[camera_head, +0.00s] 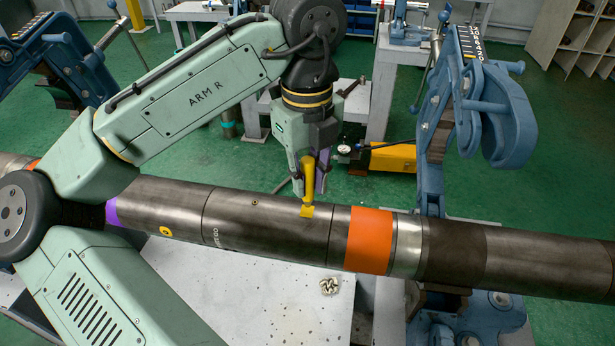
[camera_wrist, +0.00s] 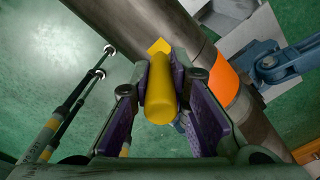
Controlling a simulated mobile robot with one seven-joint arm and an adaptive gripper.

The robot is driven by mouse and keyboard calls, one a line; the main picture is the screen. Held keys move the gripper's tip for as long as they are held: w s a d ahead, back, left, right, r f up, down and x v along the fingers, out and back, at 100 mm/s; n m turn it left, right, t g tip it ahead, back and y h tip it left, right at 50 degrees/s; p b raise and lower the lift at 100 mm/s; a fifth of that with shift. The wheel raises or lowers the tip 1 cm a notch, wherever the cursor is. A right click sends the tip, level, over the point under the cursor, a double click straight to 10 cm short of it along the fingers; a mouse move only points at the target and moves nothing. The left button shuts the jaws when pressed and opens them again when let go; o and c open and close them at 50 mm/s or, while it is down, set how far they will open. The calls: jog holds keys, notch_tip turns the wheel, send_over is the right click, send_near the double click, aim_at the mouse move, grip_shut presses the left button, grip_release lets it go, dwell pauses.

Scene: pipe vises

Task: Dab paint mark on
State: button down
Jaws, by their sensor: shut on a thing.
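My gripper (camera_head: 309,180) is shut on a yellow paint marker (camera_head: 308,176), held upright with its tip down over the pipe. The marker also shows between the purple-padded fingers in the wrist view (camera_wrist: 163,95). The dark steel pipe (camera_head: 270,225) lies across the picture. A yellow paint patch (camera_head: 306,211) is on the pipe right under the marker's tip; the tip seems to touch it, though I cannot tell for sure. The patch also shows beyond the marker in the wrist view (camera_wrist: 159,46). An orange band (camera_head: 369,240) circles the pipe to the right.
A blue pipe vise (camera_head: 432,140) stands at the right and another (camera_head: 70,60) at the upper left. A grey table (camera_head: 250,290) below the pipe bears a small pile of metal parts (camera_head: 329,286). A yellow cylinder tool (camera_head: 392,156) is behind the pipe.

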aim_at(307, 160)
jog(key=shift+r, duration=2.8)
